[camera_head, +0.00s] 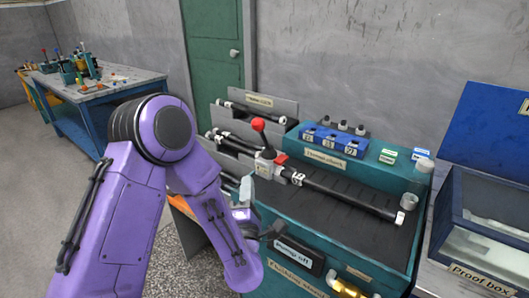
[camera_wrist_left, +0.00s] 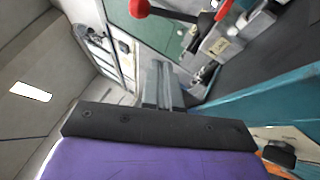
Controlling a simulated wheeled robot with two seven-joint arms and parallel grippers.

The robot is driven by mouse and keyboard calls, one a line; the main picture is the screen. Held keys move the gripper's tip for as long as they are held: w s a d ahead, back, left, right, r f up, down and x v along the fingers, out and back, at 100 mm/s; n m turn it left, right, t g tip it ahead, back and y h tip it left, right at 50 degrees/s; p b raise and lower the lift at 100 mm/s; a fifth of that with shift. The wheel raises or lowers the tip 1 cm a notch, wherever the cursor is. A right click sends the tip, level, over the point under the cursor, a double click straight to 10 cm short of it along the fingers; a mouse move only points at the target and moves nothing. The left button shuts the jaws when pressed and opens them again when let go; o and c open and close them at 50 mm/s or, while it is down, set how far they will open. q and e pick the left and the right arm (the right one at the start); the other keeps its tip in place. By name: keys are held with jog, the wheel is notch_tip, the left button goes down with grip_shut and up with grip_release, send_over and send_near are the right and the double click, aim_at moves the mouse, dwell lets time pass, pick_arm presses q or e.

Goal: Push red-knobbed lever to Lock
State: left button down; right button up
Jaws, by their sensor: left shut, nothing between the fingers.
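The red-knobbed lever (camera_head: 259,126) stands on a grey block on the teal bench, its dark stem rising to the red ball. A small red tab shows beside the stem's foot. In the left wrist view the red knob (camera_wrist_left: 139,8) is at the top edge, its dark stem running right towards the block. My left gripper (camera_head: 246,190) is low and in front of the lever block, partly hidden by my purple arm. In the wrist view its grey fingers (camera_wrist_left: 160,82) are together and empty, apart from the knob. No Lock marking is readable. My right gripper is not in view.
A long black rod (camera_head: 345,193) lies across the bench top, right of the lever. Blue blocks (camera_head: 328,141) stand behind it. A "Pump off" sign (camera_head: 293,252) and brass fitting (camera_head: 349,288) are on the bench front. A proof box (camera_head: 485,235) stands at right.

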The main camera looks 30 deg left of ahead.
aim_at(262, 134)
pick_arm(q)
jog(key=w+d+p+x, duration=0.1)
jog(key=p+x, duration=0.4)
jog(key=x, duration=0.7)
jog(key=shift+w+d+r, duration=0.35)
jog(key=shift+d+r, duration=0.05)
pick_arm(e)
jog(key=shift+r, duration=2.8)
pick_arm(q)
jog(key=shift+r+p, duration=0.1)
jog(key=shift+p, duration=0.25)
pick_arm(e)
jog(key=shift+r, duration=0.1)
